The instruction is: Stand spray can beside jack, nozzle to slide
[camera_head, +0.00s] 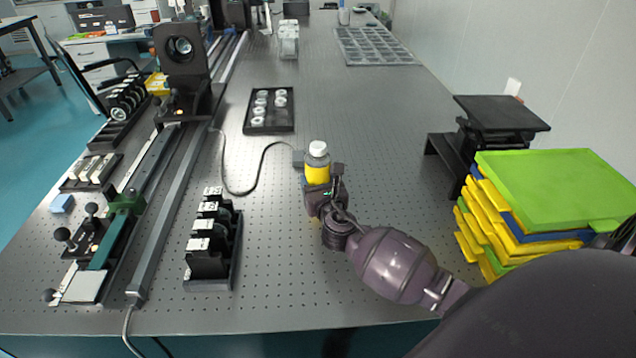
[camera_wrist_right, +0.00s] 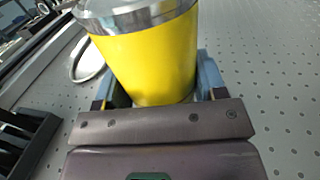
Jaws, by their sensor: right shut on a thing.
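The spray can (camera_head: 317,173) has a yellow body and a pale grey top, and stands upright near the middle of the table in the head view. My right gripper (camera_head: 323,187) is shut on it from the near side. In the right wrist view the yellow can (camera_wrist_right: 152,65) sits between the two fingers; its top is cut off. I cannot tell whether its base touches the table or which way the nozzle faces. The jack (camera_head: 501,113) is black with a flat top plate, at the right behind the trays. A long slide rail (camera_head: 172,205) runs along the left. My left gripper is out of view.
Stacked green, yellow and blue trays (camera_head: 555,185) stand at the right edge. A black rack with upright plates (camera_head: 211,245) stands left of my right arm. A black tray of round parts (camera_head: 269,110) and a cable (camera_head: 240,190) lie beyond. The table (camera_head: 370,125) is clear between can and jack.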

